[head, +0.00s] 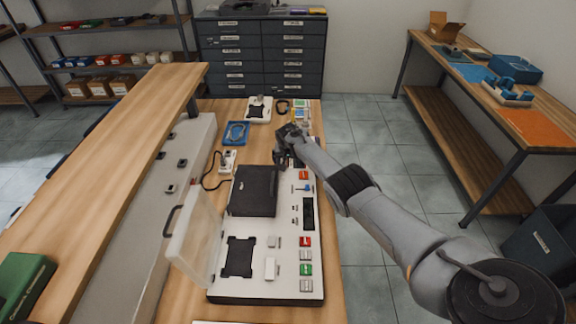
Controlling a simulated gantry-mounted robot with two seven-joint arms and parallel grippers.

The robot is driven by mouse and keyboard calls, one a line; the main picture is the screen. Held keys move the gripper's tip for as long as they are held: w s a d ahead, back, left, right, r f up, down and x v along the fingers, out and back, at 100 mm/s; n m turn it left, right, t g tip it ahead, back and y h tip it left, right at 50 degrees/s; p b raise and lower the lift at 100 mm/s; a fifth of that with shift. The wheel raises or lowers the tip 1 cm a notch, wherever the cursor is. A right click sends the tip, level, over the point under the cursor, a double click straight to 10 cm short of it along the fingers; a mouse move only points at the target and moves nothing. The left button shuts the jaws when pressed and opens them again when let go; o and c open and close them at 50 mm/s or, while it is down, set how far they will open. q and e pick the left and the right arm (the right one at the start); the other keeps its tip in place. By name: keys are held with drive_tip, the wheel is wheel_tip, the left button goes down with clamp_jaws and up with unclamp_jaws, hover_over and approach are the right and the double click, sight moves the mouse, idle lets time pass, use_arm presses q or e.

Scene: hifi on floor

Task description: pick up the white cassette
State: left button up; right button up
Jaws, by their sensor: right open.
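I cannot tell for sure which item is the white cassette. A small plain white block (270,268) stands on the near part of the white panel (290,289), to the right of a black recessed shape. A white item with a black centre (258,108) lies at the far end of the bench. My right gripper (287,160) is open at the far end of the panel, beyond the black box (253,190) and well away from the plain white block. Its fingertips are small and partly hidden. My left gripper is not in view.
A clear lid (195,240) stands open at the panel's left. Red and green buttons (305,268) line its right side. A blue tray (236,133) and a white device with a cable (228,160) lie behind. A raised wooden shelf (120,150) borders the left.

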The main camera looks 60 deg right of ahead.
drive_tip(key=shift+f, duration=0.1)
drive_tip(key=c, duration=1.1)
drive_tip(key=shift+c, duration=0.2)
drive_tip(key=shift+r, duration=0.2)
